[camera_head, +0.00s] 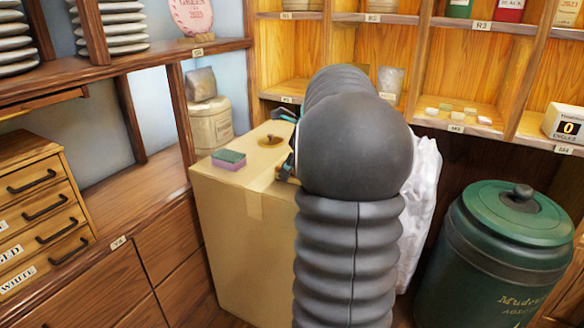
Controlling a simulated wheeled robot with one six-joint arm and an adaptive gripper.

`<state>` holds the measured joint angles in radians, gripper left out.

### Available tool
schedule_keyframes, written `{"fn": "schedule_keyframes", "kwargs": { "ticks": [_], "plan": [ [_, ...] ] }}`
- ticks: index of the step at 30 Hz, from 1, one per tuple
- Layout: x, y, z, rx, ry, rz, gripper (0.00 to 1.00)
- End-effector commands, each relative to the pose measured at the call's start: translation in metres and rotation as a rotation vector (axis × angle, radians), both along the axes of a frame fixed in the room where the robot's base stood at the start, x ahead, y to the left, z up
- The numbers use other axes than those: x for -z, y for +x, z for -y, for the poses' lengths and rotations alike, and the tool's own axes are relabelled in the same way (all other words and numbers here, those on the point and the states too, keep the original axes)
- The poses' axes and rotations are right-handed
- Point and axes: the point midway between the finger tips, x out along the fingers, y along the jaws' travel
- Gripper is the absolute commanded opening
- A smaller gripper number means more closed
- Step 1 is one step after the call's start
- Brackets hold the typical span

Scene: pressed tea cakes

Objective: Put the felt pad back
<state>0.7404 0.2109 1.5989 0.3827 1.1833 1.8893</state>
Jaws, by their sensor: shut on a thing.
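My gripper (287,160) is mostly hidden behind my own dark arm; only a strip of its dark and bluish parts shows over the right part of a cardboard box's top (245,215). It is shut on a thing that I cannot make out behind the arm. I cannot pick out the felt pad for certain. Several small green and pale pieces (458,110) lie on the shelf marked N3, too small to identify. A green-and-purple block (228,159), like a sponge, lies on the box top, left of my gripper and apart from it.
A small brown round thing (270,140) lies on the box. A green lidded bin (512,245) and a white sack (420,200) stand to the right. Wooden shelves (480,70) line the back. A drawer cabinet (40,215) stands at left, with bare counter (140,190) beside it.

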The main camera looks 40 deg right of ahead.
Motion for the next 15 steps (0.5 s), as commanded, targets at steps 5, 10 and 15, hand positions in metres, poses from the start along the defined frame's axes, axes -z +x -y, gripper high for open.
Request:
{"fn": "schedule_keyframes", "kwargs": {
  "ticks": [5,10,15],
  "plan": [
    [0.002,-0.0001,0.0001,0.0,0.001,0.0,0.78],
    [0.002,-0.0001,0.0001,0.0,0.0,0.0,0.81],
    [0.001,-0.0001,0.0001,0.0,0.0,0.0,0.81]
  ]
}}
